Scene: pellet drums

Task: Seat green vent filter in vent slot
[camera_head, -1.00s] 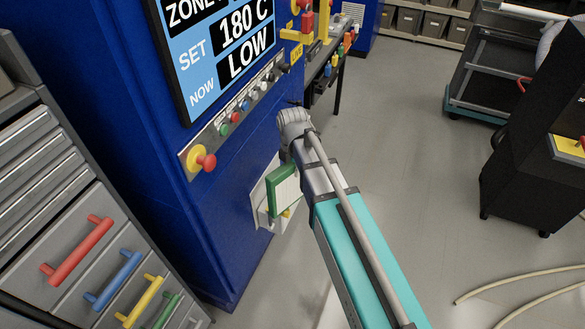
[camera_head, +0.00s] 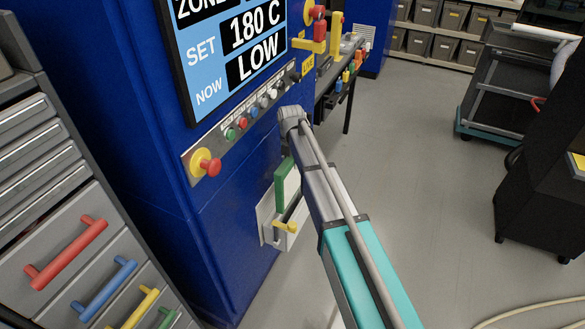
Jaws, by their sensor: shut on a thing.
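The green vent filter (camera_head: 281,186) has a green frame and a pale inner face. It stands upright just left of my arm, close to the blue machine's side. My arm covers its right side. The vent slot is on a pale plate (camera_head: 266,222) low on the machine, with a yellow handle (camera_head: 285,226). The filter is in front of the plate's upper part; whether they touch cannot be told. My gripper's fingers are hidden behind my arm, so their grip does not show.
The blue machine (camera_head: 180,200) carries a screen and a red knob (camera_head: 210,165). A grey drawer cabinet (camera_head: 60,215) with coloured handles stands at left. A trolley (camera_head: 495,85) and a black cabinet (camera_head: 545,190) stand at right.

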